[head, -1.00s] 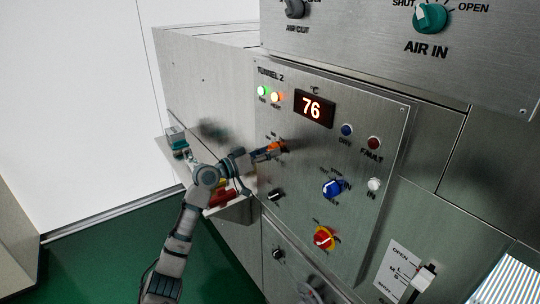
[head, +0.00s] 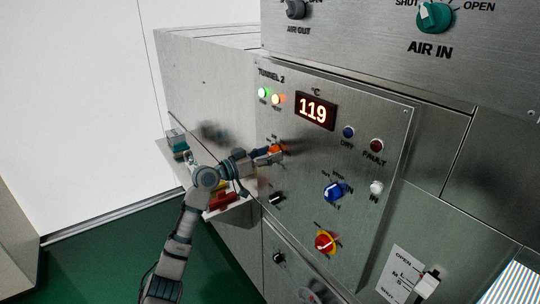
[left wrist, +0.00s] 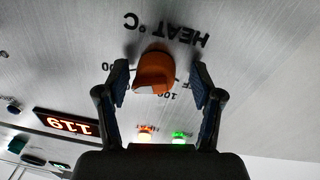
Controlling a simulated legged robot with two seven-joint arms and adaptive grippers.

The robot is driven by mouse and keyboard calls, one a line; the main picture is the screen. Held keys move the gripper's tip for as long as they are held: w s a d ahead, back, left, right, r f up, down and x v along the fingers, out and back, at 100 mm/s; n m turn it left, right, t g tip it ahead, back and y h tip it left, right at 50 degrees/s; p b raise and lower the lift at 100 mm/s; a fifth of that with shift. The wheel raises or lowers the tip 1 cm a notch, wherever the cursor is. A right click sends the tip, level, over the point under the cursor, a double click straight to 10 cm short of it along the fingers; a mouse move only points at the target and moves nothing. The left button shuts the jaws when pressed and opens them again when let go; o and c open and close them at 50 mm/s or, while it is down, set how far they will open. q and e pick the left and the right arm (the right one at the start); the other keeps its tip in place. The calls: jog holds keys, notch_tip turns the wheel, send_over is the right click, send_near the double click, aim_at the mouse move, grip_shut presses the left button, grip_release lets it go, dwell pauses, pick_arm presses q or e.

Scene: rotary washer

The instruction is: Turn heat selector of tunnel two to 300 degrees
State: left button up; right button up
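The orange heat selector knob (head: 277,149) is on the upper left of the steel TUNNEL 2 panel (head: 300,200), below the indicator lamps. In the left wrist view the knob (left wrist: 153,74) appears upside down beside the label "HEAT °C". A "100" mark and an "OFF" mark show near it; another mark is partly hidden by a finger. My left gripper (left wrist: 162,85) is open, one finger on each side of the knob, with gaps visible. In the head view the left gripper (head: 272,155) partly covers the knob. The display (head: 315,111) reads 119. My right gripper is not in view.
A blue switch (head: 334,191), a black knob (head: 277,198) and a red-yellow switch (head: 325,242) sit lower on the panel. Green and orange lamps are lit at its top left. A ledge with red items (head: 222,200) is beside the left arm.

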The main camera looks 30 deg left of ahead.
pick_arm(q)
jog(key=shift+a, duration=0.15)
jog(key=v, duration=1.2)
jog(key=shift+w+f, duration=0.1)
